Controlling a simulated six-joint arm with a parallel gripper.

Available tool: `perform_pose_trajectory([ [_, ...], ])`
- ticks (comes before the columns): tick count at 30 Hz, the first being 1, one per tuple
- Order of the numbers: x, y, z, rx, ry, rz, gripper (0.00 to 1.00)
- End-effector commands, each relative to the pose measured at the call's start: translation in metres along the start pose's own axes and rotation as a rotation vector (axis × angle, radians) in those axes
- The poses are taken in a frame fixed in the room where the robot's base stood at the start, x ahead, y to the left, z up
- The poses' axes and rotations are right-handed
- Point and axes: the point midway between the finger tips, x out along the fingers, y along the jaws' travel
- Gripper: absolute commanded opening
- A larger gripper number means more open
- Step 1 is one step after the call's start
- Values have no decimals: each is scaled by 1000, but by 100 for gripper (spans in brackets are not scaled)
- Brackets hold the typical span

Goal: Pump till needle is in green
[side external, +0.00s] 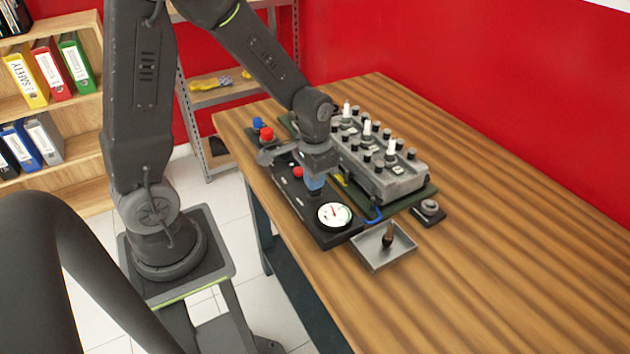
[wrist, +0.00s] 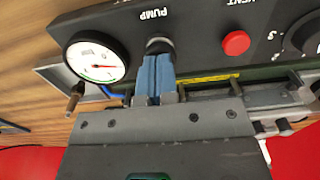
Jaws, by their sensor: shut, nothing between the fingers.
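The gauge (side external: 334,215) is a round white dial at the near end of a black panel (side external: 290,195). It also shows in the wrist view (wrist: 96,62), with a thin red needle and a green band along part of its edge. The pump button (wrist: 159,44) is a dark round knob beside the upside-down PUMP label. My gripper (wrist: 157,62) has its blue fingers shut together and empty, with the tips at the pump button and partly hiding it. I cannot tell if they press it. My gripper (side external: 314,184) is above the panel in the side view.
A red button (wrist: 236,43) sits beside the pump on the same panel. The grey engine block (side external: 385,170) stands behind the panel. A metal tray (side external: 372,258) holding a brown-tipped tool (side external: 388,236) is near the gauge. The wooden table (side external: 480,260) is clear on the right.

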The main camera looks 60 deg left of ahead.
Motion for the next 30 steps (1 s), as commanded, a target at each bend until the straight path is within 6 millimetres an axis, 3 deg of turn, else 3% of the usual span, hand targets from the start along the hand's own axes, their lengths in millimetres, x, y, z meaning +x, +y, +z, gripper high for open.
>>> perform_pose_trajectory([
  [18,-35,0,0,0,1,0,0],
  [30,-38,0,0,0,0,0,0],
])
